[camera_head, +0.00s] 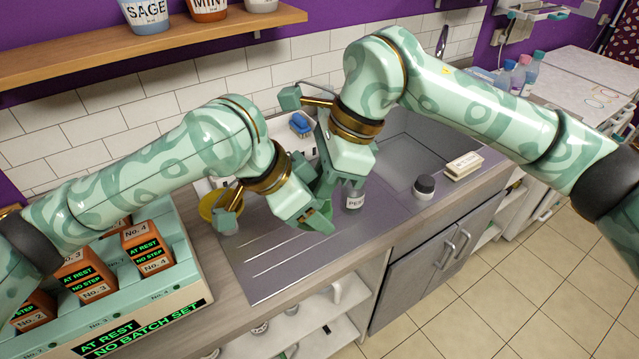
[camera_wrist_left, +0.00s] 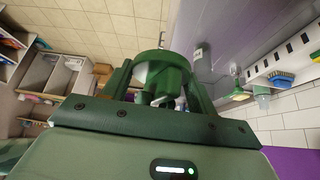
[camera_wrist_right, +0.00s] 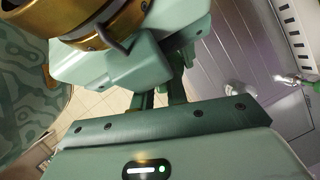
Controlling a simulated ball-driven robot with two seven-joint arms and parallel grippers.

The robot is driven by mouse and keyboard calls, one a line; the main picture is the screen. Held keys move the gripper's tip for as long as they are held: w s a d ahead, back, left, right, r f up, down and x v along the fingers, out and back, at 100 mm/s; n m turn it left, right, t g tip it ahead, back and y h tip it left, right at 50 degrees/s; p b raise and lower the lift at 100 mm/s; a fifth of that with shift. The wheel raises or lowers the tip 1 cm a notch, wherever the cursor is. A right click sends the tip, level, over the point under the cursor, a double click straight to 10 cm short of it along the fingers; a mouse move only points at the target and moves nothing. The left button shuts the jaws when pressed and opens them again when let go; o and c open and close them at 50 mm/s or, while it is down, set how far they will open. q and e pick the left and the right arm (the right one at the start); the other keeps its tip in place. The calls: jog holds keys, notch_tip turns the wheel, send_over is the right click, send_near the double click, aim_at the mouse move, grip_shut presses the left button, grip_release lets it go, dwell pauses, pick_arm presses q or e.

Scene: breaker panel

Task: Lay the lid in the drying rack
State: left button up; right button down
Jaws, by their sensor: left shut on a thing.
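My left gripper (camera_head: 312,218) is low over the ribbed steel drainboard. In the left wrist view its fingers are closed around a dark green round thing (camera_wrist_left: 162,72), which looks like the lid. In the head view it is mostly hidden by the grippers. My right gripper (camera_head: 325,190) points down just behind and beside the left one. In the right wrist view its fingers (camera_wrist_right: 162,98) overlap my left gripper, and what lies between them is unclear. A white slotted rack, apparently the drying rack (camera_wrist_right: 297,28), shows at the right of that view; in the head view my arms partly hide it.
A labelled grey jar (camera_head: 355,196) stands close right of the grippers. A dark-lidded jar (camera_head: 424,187) and a cream block (camera_head: 463,165) are by the sink (camera_head: 405,150). The front drainboard (camera_head: 270,265) is clear.

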pick_arm(q)
jog(key=o, duration=1.2)
jog(key=shift+w, duration=0.1)
